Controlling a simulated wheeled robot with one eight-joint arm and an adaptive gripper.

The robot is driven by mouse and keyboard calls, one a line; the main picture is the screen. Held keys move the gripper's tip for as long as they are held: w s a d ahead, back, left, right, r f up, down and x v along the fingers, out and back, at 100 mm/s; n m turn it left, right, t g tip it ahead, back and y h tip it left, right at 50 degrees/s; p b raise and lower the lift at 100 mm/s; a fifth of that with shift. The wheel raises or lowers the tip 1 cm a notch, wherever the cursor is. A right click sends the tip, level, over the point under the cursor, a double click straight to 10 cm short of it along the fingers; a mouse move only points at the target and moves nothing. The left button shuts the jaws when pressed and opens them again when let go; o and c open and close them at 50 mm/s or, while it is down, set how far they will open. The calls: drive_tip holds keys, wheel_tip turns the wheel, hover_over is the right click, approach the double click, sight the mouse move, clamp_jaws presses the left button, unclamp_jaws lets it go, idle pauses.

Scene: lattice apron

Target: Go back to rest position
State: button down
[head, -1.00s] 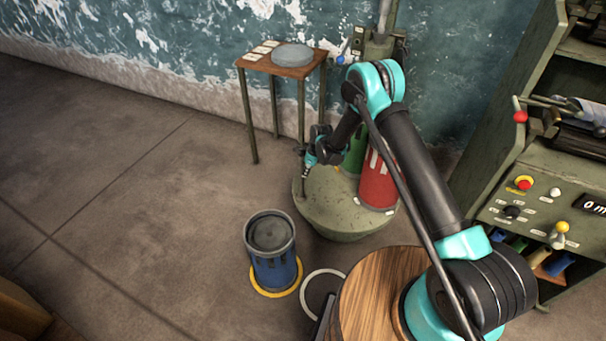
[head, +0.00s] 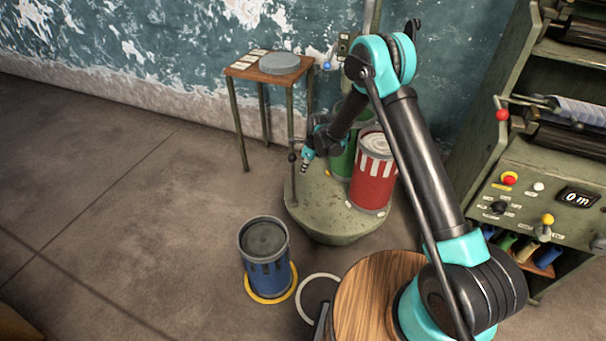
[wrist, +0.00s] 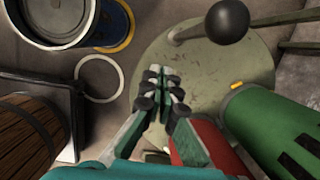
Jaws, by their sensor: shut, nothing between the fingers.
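My gripper (head: 306,162) is above the left part of the round green platform (head: 338,228), pointing down. In the wrist view my gripper (wrist: 163,82) has its fingers together with nothing between them. A red canister with white stripes (head: 372,185) and a green canister (head: 342,165) stand upright on the platform, to the right of my gripper. My arm partly hides both. A lever with a dark ball knob (head: 292,157) stands beside my gripper; the knob also shows large in the wrist view (wrist: 228,20).
A blue canister (head: 268,275) stands on a yellow floor ring (head: 288,294), with an empty white ring (head: 309,315) to its right. A small wooden table (head: 245,72) bears a grey disc (head: 279,63). A green machine (head: 515,195) stands at right.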

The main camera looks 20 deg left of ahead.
drive_tip(key=s+d+r+n+t, duration=0.15)
drive_tip(key=d+r+n, duration=0.25)
drive_tip(key=d+r, duration=0.8)
drive_tip(key=s+d+r+n+t, duration=0.15)
drive_tip(key=d+r+n, duration=0.25)
drive_tip(key=d+r, duration=0.8)
drive_tip(key=s+d+n+t+h, duration=0.1)
drive_tip(key=s+d+n, duration=0.9)
drive_tip(key=s+d, duration=1.2)
drive_tip(key=shift+s+d+r+h, duration=0.4)
drive_tip(key=shift+s+h, duration=0.1)
drive_tip(key=shift+h, duration=0.4)
